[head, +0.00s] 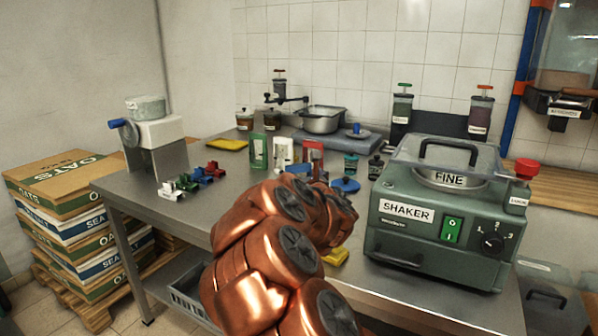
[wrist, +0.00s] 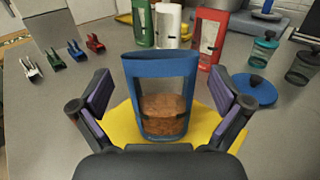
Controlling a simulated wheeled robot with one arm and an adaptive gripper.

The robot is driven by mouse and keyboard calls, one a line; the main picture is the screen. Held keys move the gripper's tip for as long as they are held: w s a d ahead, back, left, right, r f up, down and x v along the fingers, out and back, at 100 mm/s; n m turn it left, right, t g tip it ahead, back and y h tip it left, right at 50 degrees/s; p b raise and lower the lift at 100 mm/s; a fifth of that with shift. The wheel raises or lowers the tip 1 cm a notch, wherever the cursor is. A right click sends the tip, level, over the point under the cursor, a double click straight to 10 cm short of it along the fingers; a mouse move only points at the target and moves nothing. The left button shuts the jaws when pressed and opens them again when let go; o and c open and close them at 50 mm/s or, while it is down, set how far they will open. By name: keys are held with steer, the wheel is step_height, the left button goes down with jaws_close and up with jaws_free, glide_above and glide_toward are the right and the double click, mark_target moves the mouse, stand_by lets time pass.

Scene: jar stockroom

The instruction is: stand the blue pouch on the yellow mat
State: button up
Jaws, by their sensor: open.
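The blue pouch (wrist: 160,67) stands upright in the wrist view, with a clear window showing brown contents. It appears to stand on the yellow mat (wrist: 112,128), which spreads out on both sides beneath it. My gripper (wrist: 160,95) is open, with one finger on each side of the pouch and a gap to each. My gripper's palm is close to the near side of the pouch.
Green (wrist: 143,22), white (wrist: 168,24) and red (wrist: 208,38) pouches stand behind. A blue lid (wrist: 255,90) and jars (wrist: 262,50) are at right; small coloured clips (wrist: 75,50) are at left. A green shaker machine (head: 440,215) stands right of my arm.

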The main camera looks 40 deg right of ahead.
steer(key=b+v, duration=0.2)
steer(key=v, duration=0.7)
steer(key=shift+s, duration=0.25)
steer(key=shift+a, duration=0.15)
